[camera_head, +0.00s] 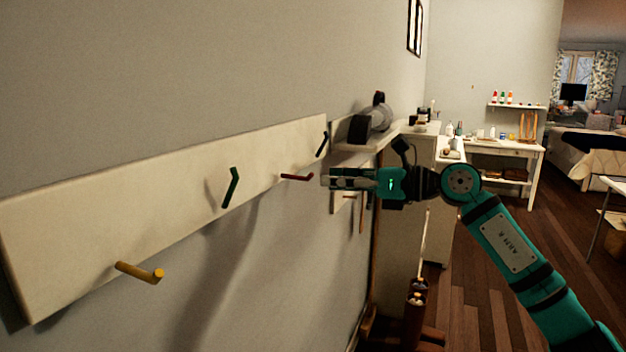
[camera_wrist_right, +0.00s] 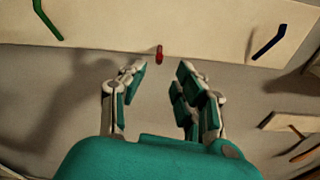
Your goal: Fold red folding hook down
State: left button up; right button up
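The red folding hook (camera_head: 297,177) is on a long pale wall board (camera_head: 90,220). It sticks out from the board roughly level, like the yellow hook. In the right wrist view the red hook (camera_wrist_right: 159,53) shows nearly end-on, just beyond the gap between my fingertips. My right gripper (camera_head: 326,178) is just right of the red hook in the head view, at about its height. Its fingers (camera_wrist_right: 158,80) are spread with nothing between them. I see no clear contact with the hook. My left gripper is out of view.
A yellow hook (camera_head: 140,272) sticks out nearest me. A small shelf (camera_head: 362,146) bearing a dark-ended object is behind my right gripper.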

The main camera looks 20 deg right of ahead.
jog(key=shift+v, duration=2.4)
jog(key=shift+a, duration=0.1)
